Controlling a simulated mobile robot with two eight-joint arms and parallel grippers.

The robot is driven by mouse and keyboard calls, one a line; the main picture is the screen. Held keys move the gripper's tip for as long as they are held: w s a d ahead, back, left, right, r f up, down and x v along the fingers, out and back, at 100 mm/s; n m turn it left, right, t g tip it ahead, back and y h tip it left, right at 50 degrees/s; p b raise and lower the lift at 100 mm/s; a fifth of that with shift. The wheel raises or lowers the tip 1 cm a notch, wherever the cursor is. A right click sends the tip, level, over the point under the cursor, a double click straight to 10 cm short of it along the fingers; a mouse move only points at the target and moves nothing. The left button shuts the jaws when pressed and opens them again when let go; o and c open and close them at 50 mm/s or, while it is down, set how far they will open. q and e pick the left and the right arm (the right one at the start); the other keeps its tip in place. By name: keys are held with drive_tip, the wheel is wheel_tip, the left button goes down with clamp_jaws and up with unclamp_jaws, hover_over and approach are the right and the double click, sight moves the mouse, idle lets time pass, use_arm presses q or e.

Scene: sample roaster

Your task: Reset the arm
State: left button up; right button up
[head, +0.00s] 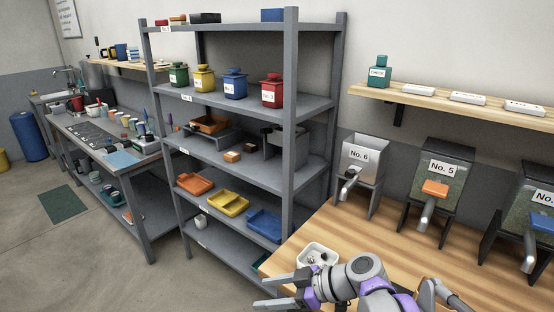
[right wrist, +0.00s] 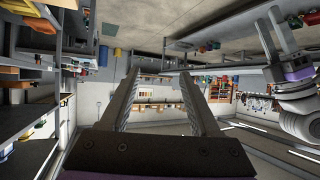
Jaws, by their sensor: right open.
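My right arm reaches in at the bottom of the head view. Its gripper (head: 262,292) points left, beside the front left edge of the wooden counter (head: 370,240). In the right wrist view the two fingers of this gripper (right wrist: 160,78) stand well apart with nothing between them.
A white dish (head: 318,257) with dark bits sits on the counter close to my right arm. Dispensers, one marked No. 6 (head: 362,163) and one No. 5 (head: 444,178), stand behind. A grey shelf rack (head: 290,130) with canisters and trays stands left. Floor (head: 100,270) farther left is open.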

drive_tip(key=s+d+f+m+t+h+p, duration=0.2)
drive_tip(key=s+d+f+m+h+p, duration=0.2)
drive_tip(key=s+d+m+h+p, duration=0.4)
drive_tip(key=s+d+m+h, duration=0.3)
drive_tip(key=s+d+m, duration=0.4)
drive_tip(key=s+d, duration=0.2)
drive_tip(key=shift+s+d+h, duration=0.25)
drive_tip(key=shift+d+h, duration=0.15)
drive_tip(key=shift+d, duration=0.85)
drive_tip(key=shift+c, duration=0.8)
drive_tip(key=shift+s+d, duration=0.1)
drive_tip(key=shift+c, duration=0.2)
